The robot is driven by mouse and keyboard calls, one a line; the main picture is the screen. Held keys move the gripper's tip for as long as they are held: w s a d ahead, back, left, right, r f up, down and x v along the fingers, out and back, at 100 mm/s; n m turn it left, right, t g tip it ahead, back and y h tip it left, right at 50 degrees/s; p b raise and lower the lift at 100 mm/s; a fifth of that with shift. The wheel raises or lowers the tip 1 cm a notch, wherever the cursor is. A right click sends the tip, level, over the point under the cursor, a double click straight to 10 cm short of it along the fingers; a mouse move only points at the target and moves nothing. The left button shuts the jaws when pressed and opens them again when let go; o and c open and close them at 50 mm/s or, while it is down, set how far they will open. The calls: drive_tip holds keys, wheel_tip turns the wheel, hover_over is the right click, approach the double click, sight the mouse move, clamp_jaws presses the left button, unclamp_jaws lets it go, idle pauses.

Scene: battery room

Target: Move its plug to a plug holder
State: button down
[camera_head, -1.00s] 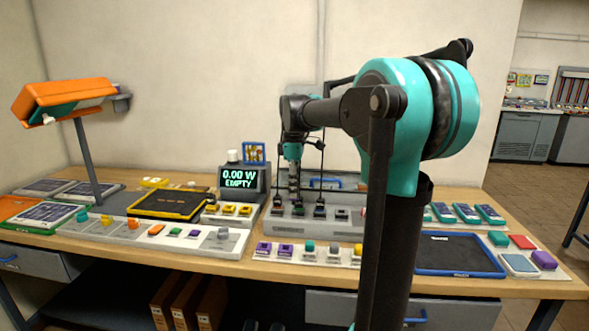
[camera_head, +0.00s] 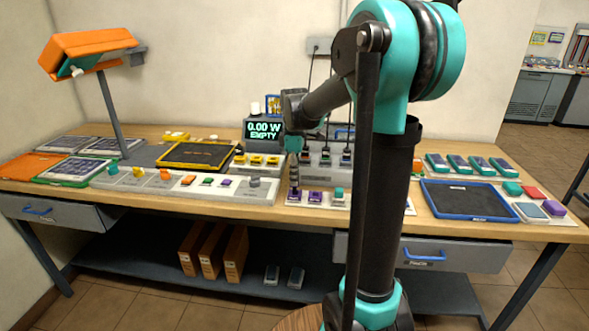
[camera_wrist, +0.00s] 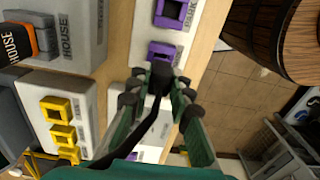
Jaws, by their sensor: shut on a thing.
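My gripper (camera_head: 293,178) is shut on a black plug (camera_wrist: 160,76) with a black cable running back between the fingers. In the wrist view the gripper (camera_wrist: 158,92) has one finger on each side of the plug. The plug is right by a purple plug holder (camera_wrist: 165,53) and partly overlaps its edge; whether it touches the holder is unclear. A second purple holder (camera_wrist: 170,13) sits beyond it. In the head view the gripper is over the leftmost purple holder (camera_head: 294,194) on the white strip at the table's front, with another purple holder (camera_head: 316,196) to its right.
A grey socket block (camera_head: 318,160) with other black plugs stands behind. Yellow holders (camera_wrist: 57,108) are beside the gripper. A display reading "0.00 W EMPTY" (camera_head: 264,131) stands behind. A blue-rimmed tray (camera_head: 468,212) lies at right, and a wooden barrel (camera_wrist: 294,40) stands on the floor.

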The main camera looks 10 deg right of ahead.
drive_tip(key=shift+f, duration=0.8)
drive_tip(key=shift+f, duration=0.6)
idle(0.8)
drive_tip(key=c, duration=1.7)
unclamp_jaws()
drive_tip(key=shift+r, duration=0.1)
drive_tip(key=shift+r, duration=5.45)
